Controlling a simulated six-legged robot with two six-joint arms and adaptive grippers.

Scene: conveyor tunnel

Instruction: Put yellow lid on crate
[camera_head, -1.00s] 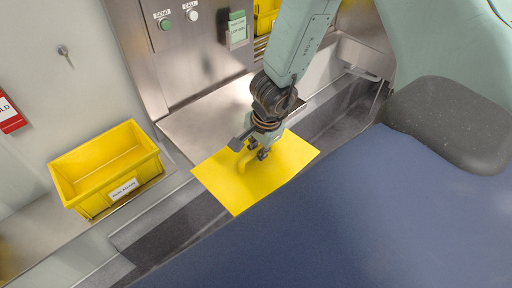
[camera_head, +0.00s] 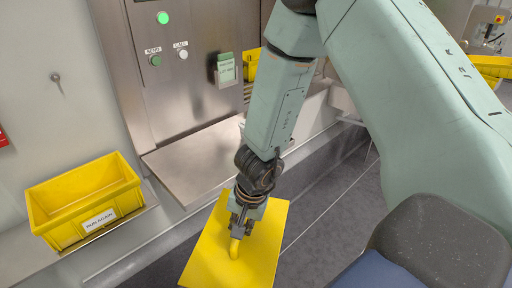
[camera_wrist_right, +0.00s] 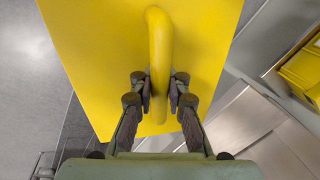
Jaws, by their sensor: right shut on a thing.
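The yellow lid (camera_head: 259,242) is a flat square plate with a raised handle. It hangs in the lower middle of the head view and fills much of the right wrist view (camera_wrist_right: 95,60). My right gripper (camera_head: 239,222) is shut on the lid's handle (camera_wrist_right: 159,50), with a finger on each side in the right wrist view (camera_wrist_right: 152,92). A yellow open crate (camera_head: 84,199) labelled "RUN AGAIN" stands on a ledge at the left, apart from the lid. More yellow crates (camera_head: 251,66) show partly behind the metal panel. My left gripper is not in view.
A steel shelf (camera_head: 195,164) juts out below a metal panel with SEND (camera_head: 155,60) and CALL (camera_head: 181,54) buttons and a green card holder (camera_head: 225,69). Another yellow bin (camera_head: 494,67) is at the far right. Grey floor lies below the lid.

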